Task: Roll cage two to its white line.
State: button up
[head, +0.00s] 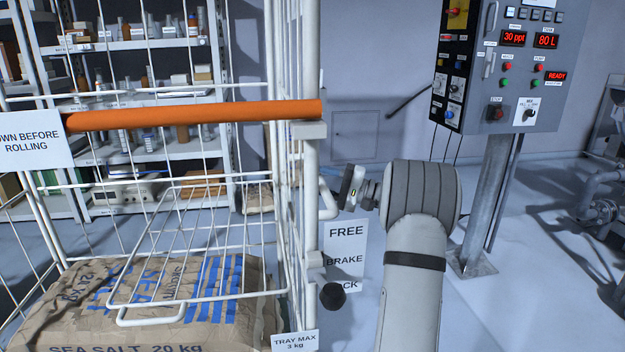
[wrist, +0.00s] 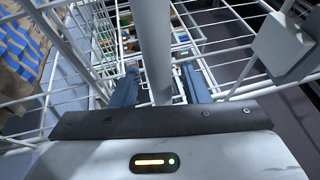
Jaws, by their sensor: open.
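A white wire roll cage (head: 310,60) fills the left of the head view, with an orange push bar (head: 200,114) across it. No cage number is readable. Salt bags (head: 150,310) lie low in it, under a wire tray (head: 190,255). My gripper (head: 343,190) is at the cage's right side, by a white bent handle (head: 328,198). In the wrist view, my open fingers (wrist: 160,88) stand either side of a thick white bar (wrist: 152,45); contact is unclear. A black brake knob (head: 333,296) sits low beside a FREE, BRAKE, LOCK plate (head: 346,250). I see no white line.
A sign (head: 32,140) on the cage partly reads "OWN BEFORE ROLLING". Loaded shelves (head: 150,45) stand behind the cage. A control panel (head: 505,70) on a grey post (head: 487,200) stands right of my arm, with pipework (head: 600,205) at far right. Pale floor (head: 540,290) is open at lower right.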

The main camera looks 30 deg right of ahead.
jog(key=shift+x, duration=1.2)
grip_shut()
